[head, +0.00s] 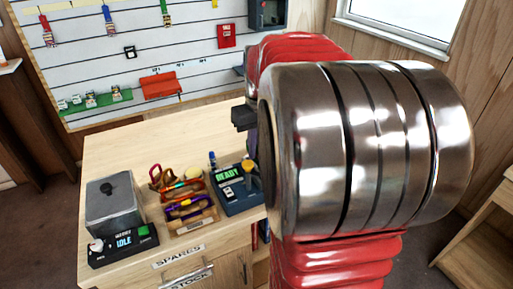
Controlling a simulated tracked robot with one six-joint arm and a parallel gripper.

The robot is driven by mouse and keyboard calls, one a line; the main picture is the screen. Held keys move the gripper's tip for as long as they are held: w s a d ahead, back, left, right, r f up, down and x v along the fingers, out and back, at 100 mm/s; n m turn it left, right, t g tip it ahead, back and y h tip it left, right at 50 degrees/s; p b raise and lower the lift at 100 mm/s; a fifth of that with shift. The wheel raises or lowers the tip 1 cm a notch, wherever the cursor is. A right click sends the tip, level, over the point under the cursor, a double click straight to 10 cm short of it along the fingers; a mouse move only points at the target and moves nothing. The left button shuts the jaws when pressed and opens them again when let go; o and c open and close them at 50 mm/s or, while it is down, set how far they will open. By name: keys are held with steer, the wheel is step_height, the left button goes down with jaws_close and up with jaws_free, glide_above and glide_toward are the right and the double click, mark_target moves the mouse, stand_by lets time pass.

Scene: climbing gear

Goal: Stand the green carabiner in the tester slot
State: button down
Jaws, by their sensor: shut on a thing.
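The tester (236,202) is a dark blue box with a lit green READY display, at the right end of the workbench. A yellow-topped knob stands on it. Its right side is hidden behind my large metal arm joint. I cannot make out its slot. I cannot pick out the green carabiner for certain. My gripper's fingers do not show; my arm covers the right middle of the head view. A dark block (243,117) shows at the arm's left edge above the tester; I cannot tell what it belongs to.
A wooden tray (195,222) left of the tester holds orange, red, yellow and purple gear. A grey box with an IDLE panel (124,243) stands at the bench's left. The bench top (125,150) is bare behind them. A slatted wall panel (110,62) with hanging gear stands behind.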

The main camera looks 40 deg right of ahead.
mark_target(256, 160)
steer(key=shift+f, duration=0.15)
steer(key=shift+f, duration=0.55)
steer(key=shift+f, duration=1.2)
steer(key=shift+f, duration=0.6)
stand_by(0.3)
steer(key=c, duration=1.8)
jaws_free()
steer(key=shift+o, duration=0.2)
steer(key=r, duration=0.4)
steer(key=s+r, duration=0.1)
steer(key=r, duration=0.8)
steer(key=shift+s+a+r, duration=0.25)
steer(key=shift+r, duration=0.05)
